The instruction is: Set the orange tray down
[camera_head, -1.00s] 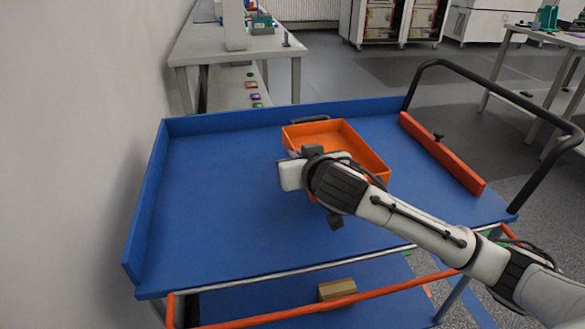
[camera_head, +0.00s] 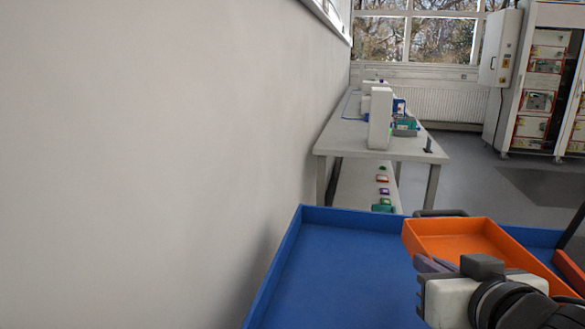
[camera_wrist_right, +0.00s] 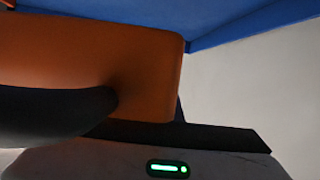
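The orange tray (camera_head: 455,240) is at the right of the head view, over the far part of the blue cart top (camera_head: 345,275). It looks level and empty; whether its underside touches the cart is hidden. A dark handle (camera_head: 440,213) shows at its far side. My right gripper (camera_head: 433,265) is at the tray's near left side, its fingers close to the wall. In the right wrist view the tray's orange wall (camera_wrist_right: 140,70) is very close, with a dark curved bar (camera_wrist_right: 50,112) across it. Whether the fingers grip anything is hidden.
The cart's raised blue rim (camera_head: 275,265) runs along its left and far sides. A grey wall (camera_head: 150,160) stands close on the left. A white bench (camera_head: 350,135) with equipment is beyond the cart. The cart top left of the tray is clear.

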